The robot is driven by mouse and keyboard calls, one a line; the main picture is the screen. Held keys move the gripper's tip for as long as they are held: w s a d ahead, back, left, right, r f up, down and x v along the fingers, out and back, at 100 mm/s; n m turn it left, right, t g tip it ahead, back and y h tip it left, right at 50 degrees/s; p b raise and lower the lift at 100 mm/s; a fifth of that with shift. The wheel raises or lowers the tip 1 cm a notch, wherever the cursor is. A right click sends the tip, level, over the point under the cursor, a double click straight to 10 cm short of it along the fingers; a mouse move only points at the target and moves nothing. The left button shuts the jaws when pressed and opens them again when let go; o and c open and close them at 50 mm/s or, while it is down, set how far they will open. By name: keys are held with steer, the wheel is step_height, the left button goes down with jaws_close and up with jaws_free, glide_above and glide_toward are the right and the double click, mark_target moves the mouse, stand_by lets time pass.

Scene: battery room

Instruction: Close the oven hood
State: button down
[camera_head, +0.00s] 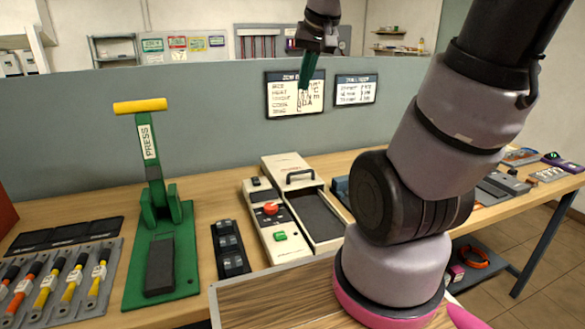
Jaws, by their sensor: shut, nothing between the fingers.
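The oven looks to be the cream bench unit (253,203) in the middle of the table. Its hood is probably the cream cover with a dark handle (292,171), which sits at the back end of a dark, exposed bed (312,213). The hood appears slid back and open. A control panel with a red knob and a green button runs along the unit's left side. My gripper (307,72) points down, its green fingers shut and empty, high above and behind the hood, in front of the wall signs.
A green lever press (160,240) with a yellow handle stands left of the oven. A dark block rack (229,250) lies between them. A tool tray (62,285) is at far left. A grey partition (200,130) with two signs rises behind the bench.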

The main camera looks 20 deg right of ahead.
steer(key=w+d+f+n+g+h, duration=0.1)
steer(key=w+d+f+n, duration=0.15)
steer(key=w+f, duration=0.85)
steer(key=g, duration=0.1)
glide_above(293, 181)
step_height(293, 181, down, 11)
steer(key=shift+n+y, duration=0.3)
steer(key=shift+n, duration=0.05)
steer(key=x, duration=1)
steer(key=shift+w+f, duration=0.15)
steer(key=shift+w, duration=0.15)
steer(key=shift+s, duration=0.4)
steer(key=shift+s+r, duration=0.15)
steer(key=shift+s, duration=0.6)
steer(key=shift+s+r, duration=0.2)
steer(key=shift+s, duration=0.6)
